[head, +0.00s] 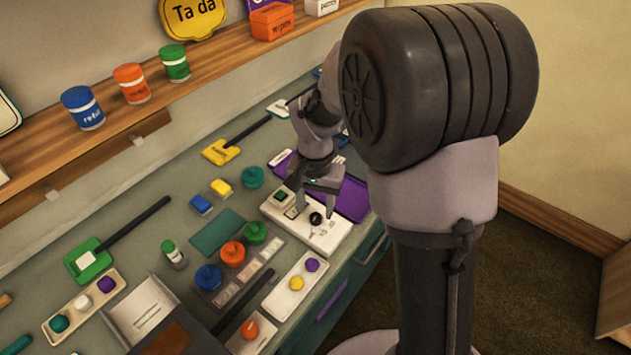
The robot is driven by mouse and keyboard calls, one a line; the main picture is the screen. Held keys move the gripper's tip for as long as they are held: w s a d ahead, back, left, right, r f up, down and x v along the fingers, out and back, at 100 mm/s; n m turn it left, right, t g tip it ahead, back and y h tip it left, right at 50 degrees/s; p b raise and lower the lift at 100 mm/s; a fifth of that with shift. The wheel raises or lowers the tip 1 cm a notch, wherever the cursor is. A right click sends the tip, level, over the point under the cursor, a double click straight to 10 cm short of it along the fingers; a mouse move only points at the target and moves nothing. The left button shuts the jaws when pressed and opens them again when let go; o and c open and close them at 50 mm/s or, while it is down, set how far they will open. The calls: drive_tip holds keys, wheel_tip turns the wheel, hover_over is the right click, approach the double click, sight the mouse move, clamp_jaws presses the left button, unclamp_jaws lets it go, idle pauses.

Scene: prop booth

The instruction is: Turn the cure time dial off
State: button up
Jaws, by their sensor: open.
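A white control box (324,239) lies near the front edge of the counter. On it is a round black dial (316,219), with small markings beside it and a small greenish window (292,212) to the left. The label is too small to read, so I cannot tell the dial's setting. My arm hides part of the counter behind.
A purple mat (352,199) lies just behind the box. Green (255,233), orange (232,254) and blue (208,277) round knobs stand to the left. A wooden shelf (150,106) with jars runs above the counter.

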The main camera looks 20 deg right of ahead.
sight(315, 216)
wheel_tip(315, 216, up, 15)
drive_tip(key=p, duration=0.5)
drive_tip(key=shift+f, duration=0.15)
